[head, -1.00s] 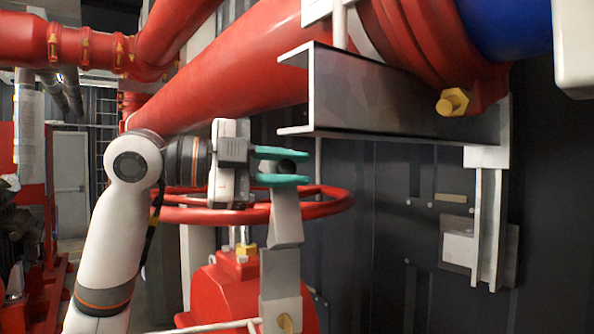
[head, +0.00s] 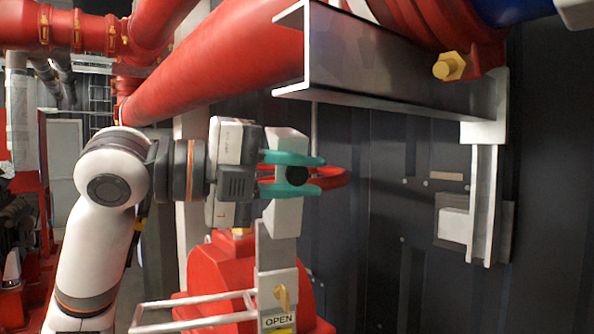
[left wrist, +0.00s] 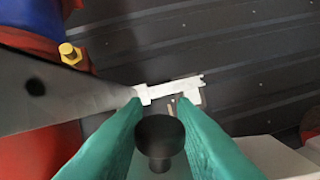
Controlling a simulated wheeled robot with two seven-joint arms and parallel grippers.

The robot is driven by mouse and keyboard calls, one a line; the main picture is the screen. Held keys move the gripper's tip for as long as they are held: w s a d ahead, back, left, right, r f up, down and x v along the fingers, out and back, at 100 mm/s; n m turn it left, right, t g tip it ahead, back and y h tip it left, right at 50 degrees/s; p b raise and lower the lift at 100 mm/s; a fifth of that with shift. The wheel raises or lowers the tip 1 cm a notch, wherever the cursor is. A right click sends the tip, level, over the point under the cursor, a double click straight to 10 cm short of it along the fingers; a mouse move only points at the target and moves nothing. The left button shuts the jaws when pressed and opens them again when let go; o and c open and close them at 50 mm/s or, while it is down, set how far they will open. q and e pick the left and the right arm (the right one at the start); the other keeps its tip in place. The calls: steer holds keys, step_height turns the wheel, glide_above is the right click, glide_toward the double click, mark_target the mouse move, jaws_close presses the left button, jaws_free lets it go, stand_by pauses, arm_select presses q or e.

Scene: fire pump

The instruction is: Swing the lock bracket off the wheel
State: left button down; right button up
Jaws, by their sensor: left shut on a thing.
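The lock bracket (head: 284,219) is a pale grey jointed bar standing nearly upright, with its top end showing above my left fingers. My left gripper (head: 294,174) has teal fingers, shut on the bracket's dark round knob. The knob (left wrist: 160,138) also shows between the fingers in the left wrist view. I cannot tell whether the bracket touches the rim. My right gripper is not in view.
A red valve body (head: 222,275) stands below, with an OPEN plate (head: 278,320) and white bars in front. The dark wall on the right has free room before it.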

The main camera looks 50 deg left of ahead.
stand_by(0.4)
arm_select(q)
steer(key=c, duration=1.2)
jaws_free()
steer(key=shift+c, duration=0.2)
steer(key=shift+s+f, duration=0.1)
steer(key=shift+s+a+b, duration=0.15)
steer(key=shift+s+b, duration=0.1)
steer(key=shift+b, duration=0.05)
steer(key=b+v, duration=0.3)
steer(key=v, duration=0.8)
steer(key=shift+s+b, duration=0.2)
steer(key=shift+b, duration=0.1)
